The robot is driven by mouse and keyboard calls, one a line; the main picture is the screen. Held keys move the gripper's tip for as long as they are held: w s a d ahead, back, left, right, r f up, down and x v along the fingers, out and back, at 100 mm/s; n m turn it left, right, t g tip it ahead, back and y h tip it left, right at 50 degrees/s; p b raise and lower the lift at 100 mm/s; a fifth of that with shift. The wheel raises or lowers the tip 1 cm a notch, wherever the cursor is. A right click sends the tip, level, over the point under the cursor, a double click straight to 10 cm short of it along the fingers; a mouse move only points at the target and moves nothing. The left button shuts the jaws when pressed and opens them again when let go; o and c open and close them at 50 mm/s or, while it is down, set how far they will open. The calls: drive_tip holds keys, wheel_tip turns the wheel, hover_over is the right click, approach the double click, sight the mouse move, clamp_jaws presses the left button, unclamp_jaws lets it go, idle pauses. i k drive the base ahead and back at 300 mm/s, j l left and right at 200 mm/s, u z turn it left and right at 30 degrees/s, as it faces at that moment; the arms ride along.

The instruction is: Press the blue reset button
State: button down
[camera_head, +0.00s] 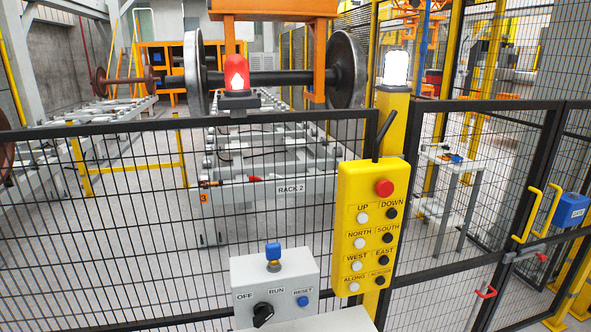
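The blue reset button (303,301) is a small round button on the sloped front of a grey control box (277,284) at the bottom middle. A "RESET" label sits just above it. A black rotary switch (263,313) is to its left, by the "OFF" and "RUN" labels. A blue-topped key or knob (273,252) stands on the upper part of the box. My gripper does not show in the head view.
A yellow pendant (371,228) with a red button (384,187) and several black and white buttons hangs right of the box. Black mesh fence (150,230) stands behind. Beyond it are a lit red beacon (237,72), a wheelset (275,77) and Rack 2 (262,192).

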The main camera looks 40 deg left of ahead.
sight(304, 302)
drive_tip(key=u, duration=1.65)
